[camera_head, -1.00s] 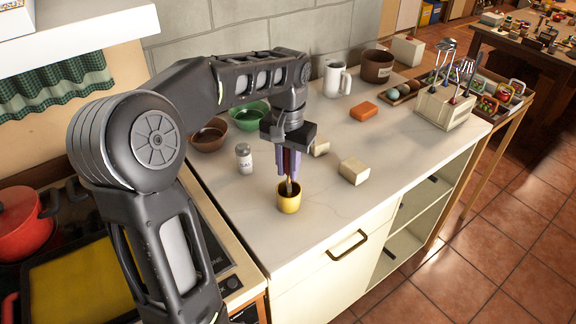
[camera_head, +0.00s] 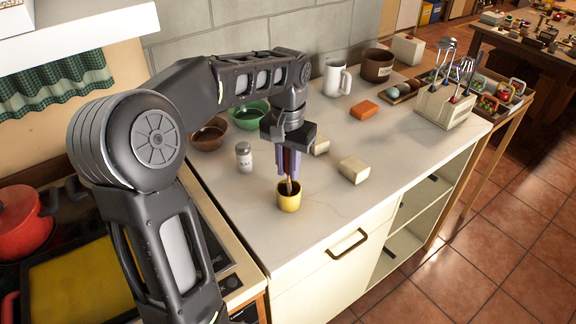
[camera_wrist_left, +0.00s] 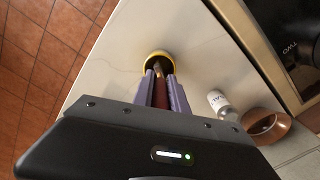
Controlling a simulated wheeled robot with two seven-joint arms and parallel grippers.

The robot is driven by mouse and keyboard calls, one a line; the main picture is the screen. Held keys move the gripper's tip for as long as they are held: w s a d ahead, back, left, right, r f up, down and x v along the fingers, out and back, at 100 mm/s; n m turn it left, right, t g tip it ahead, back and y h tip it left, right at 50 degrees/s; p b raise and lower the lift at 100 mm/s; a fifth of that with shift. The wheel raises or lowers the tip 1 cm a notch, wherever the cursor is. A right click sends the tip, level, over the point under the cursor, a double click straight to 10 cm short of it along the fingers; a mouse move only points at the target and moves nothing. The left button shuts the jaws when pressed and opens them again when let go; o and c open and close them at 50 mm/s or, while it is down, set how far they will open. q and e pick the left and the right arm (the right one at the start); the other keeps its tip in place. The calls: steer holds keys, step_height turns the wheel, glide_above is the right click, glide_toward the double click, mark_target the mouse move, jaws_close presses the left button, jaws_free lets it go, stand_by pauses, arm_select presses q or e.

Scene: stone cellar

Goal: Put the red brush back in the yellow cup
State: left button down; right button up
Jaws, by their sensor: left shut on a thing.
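The yellow cup (camera_head: 289,199) stands upright on the pale counter near its front edge. My left gripper (camera_head: 289,172) is above the cup, pointing down, with its purple fingers shut on the red brush. The brush's dark red handle (camera_wrist_left: 160,93) shows between the fingers in the left wrist view, and its lower end reaches into the mouth of the cup (camera_wrist_left: 159,55). Whether the brush touches the cup's bottom is hidden. My right gripper is in neither view.
A salt shaker (camera_head: 244,158) stands left of the cup, with a brown bowl (camera_head: 209,134) and a green bowl (camera_head: 249,115) behind. A beige block (camera_head: 354,171) lies to the right. A white mug (camera_head: 336,79) and orange block (camera_head: 364,110) are farther back. The counter's right front is clear.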

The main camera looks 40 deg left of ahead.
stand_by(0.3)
arm_select(q)
steer(key=c, duration=1.2)
jaws_free()
steer(key=shift+c, duration=0.2)
steer(key=shift+r+p, duration=3.65)
steer(key=shift+r, duration=0.85)
